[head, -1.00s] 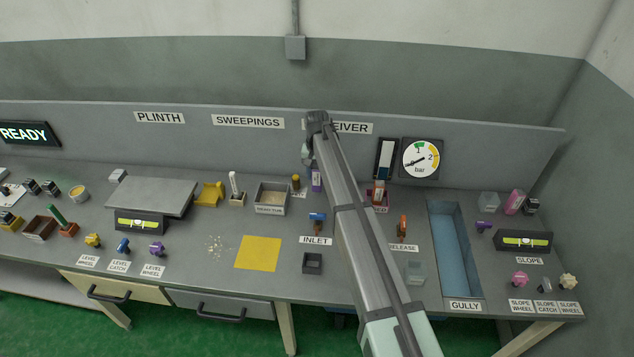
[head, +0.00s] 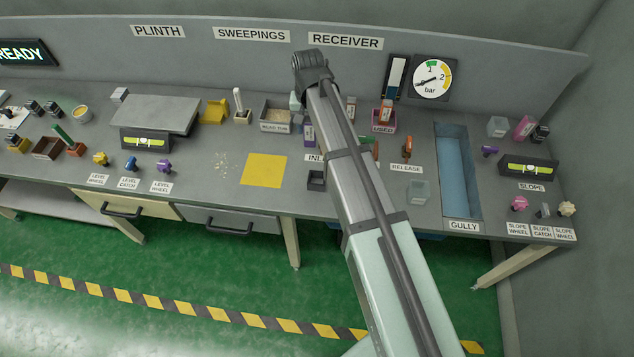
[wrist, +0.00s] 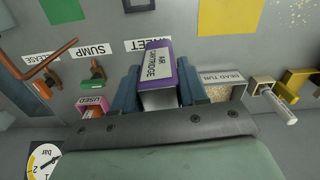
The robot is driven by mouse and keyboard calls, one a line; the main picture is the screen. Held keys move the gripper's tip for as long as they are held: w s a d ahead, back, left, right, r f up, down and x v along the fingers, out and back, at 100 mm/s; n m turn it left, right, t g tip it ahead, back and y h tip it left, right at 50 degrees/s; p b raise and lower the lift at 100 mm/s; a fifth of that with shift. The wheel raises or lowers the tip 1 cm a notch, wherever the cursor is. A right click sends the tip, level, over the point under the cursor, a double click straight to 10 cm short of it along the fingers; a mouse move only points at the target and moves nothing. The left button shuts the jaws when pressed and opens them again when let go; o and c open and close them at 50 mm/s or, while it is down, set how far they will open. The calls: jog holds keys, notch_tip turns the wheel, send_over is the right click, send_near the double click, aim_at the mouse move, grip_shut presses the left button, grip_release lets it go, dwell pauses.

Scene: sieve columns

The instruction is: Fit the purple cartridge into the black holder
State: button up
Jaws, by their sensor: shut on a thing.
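My gripper (wrist: 158,92) is shut on the purple cartridge, with a blue finger on each side of it. In the head view the cartridge (head: 308,135) shows beside my arm, which hides most of the gripper. The black holder (head: 316,180), a small dark open box, sits on the bench in front of the INLET label, partly beside my arm. In the wrist view it shows at the top edge (wrist: 139,5), cut off. The cartridge is apart from the holder.
The pink USED bin (head: 383,122) and orange RELEASE lever (head: 407,147) are to the right. A yellow sheet (head: 264,170) lies left of the holder. The blue gully (head: 458,172) is farther right.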

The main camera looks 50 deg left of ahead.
jog(key=s+d, duration=0.3)
jog(key=d, duration=0.4)
jog(key=shift+m, duration=0.5)
jog(key=shift+d+f, duration=0.1)
jog(key=shift+f, duration=5.05)
jog(key=shift+f, duration=0.1)
jog(key=o, duration=1.1)
notch_tip(320, 180, up, 12)
jog(key=shift+w, duration=0.1)
